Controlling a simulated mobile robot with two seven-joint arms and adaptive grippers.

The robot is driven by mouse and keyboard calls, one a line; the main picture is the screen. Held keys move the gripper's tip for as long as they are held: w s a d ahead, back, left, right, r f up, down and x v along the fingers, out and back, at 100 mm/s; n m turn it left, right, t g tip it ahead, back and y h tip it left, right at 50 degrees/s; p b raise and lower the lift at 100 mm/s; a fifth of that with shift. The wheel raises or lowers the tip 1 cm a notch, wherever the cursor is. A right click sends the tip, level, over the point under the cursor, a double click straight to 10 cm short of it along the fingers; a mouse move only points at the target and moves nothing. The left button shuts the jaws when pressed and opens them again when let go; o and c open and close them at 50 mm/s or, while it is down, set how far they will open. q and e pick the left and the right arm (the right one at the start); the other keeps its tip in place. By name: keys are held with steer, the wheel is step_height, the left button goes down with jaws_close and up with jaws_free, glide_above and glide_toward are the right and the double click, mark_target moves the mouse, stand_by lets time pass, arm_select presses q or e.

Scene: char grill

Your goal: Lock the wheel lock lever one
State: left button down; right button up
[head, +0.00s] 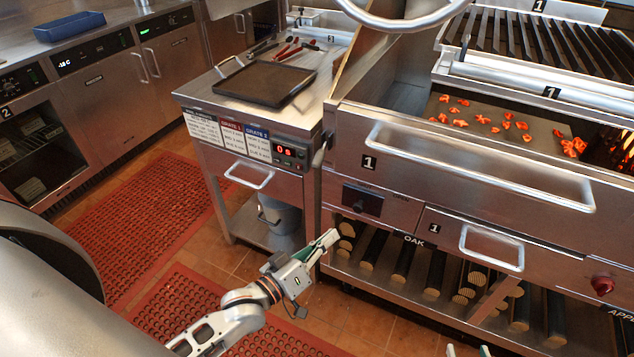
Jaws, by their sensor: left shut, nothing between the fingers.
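The grill marked 1 (368,163) fills the right side, and part of a metal handwheel (400,22) shows above it at the top edge. I cannot make out a wheel lock lever for certain. A small dark part (323,147) sticks out at the grill's left front edge, too small to identify. My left gripper (328,244) is shut and empty, low in front of the grill's left corner, below the dark part and apart from it. Only the fingertips of my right gripper (467,351) show at the bottom edge; they stand apart.
A steel cart (210,97) with a dark griddle plate (265,82) stands left of the grill. Logs (405,254) lie on the grill's lower shelf. A long front handle (480,165) and a drawer handle (490,258) stick out. Red mats (150,225) cover the floor.

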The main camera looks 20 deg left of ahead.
mark_target(320, 155)
arm_select(q)
steer(key=w+a+r+n+t+h+b, duration=0.1)
steer(key=w+a+n+t+h+b, duration=0.15)
steer(key=w+n+t+b, duration=0.5)
steer(key=w+a+f+n+t+y+b, duration=0.1)
steer(key=a+n+b, duration=0.4)
steer(key=n, duration=0.5)
steer(key=w+a+f+n+t+y+b, duration=0.1)
steer(key=w+a+f+n+y+b, duration=0.2)
steer(key=n+b, duration=0.5)
step_height(320, 155, down, 4)
steer(key=a+n+y, duration=0.1)
steer(key=a+n, duration=0.1)
steer(key=n, duration=0.1)
steer(key=shift+w+a+r+b, duration=0.15)
steer(key=shift+w+r+b, duration=0.05)
steer(key=shift+w+b, duration=0.2)
arm_select(e)
steer(key=s+a+f+m+y, duration=0.1)
steer(key=s+a+f+m, duration=0.1)
steer(key=a+f, duration=0.4)
step_height(320, 155, down, 6)
steer(key=shift+s+r+y, duration=0.1)
steer(key=shift+s+y, duration=0.15)
steer(key=shift+y, duration=0.15)
arm_select(q)
steer(key=shift+y, duration=0.25)
arm_select(e)
steer(key=shift+a, duration=0.1)
